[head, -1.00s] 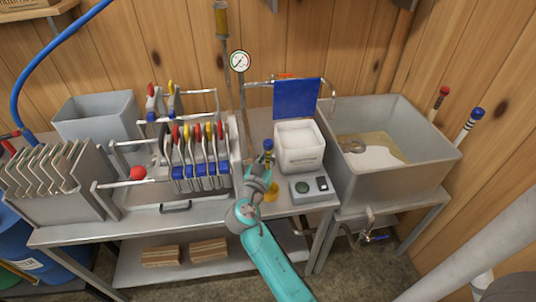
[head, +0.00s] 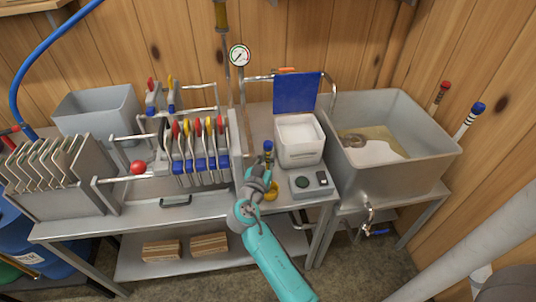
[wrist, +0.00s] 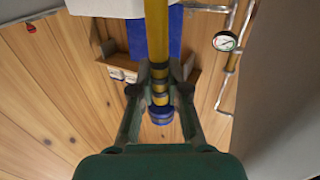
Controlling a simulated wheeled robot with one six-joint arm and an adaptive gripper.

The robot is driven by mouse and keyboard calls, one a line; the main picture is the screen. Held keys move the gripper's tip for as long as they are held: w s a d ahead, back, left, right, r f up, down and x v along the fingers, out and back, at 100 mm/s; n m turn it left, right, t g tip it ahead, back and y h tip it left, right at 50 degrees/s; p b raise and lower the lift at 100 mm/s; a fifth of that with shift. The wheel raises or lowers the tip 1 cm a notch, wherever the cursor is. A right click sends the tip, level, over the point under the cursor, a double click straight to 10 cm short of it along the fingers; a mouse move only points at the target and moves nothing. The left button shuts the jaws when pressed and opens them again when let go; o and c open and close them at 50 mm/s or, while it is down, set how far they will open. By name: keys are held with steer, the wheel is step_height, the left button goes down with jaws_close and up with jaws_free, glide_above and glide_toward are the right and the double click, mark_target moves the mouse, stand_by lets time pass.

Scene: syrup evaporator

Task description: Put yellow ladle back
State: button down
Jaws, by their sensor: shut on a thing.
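The yellow ladle's handle end, with a blue cap (head: 268,146), rises just above my gripper (head: 266,170) in the head view. The ladle looks roughly upright, in front of the white tub (head: 299,146). My fingers hide part of the handle. I cannot tell whether the ladle touches the bench.
A filter press (head: 197,150) with coloured tabs is left of my gripper. A blue panel (head: 297,96) stands behind the tub. Red and blue rods (head: 468,121) lean at the right wall.

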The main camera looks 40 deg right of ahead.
steer(key=shift+c, duration=2.2)
jaws_free()
steer(key=v, duration=0.8)
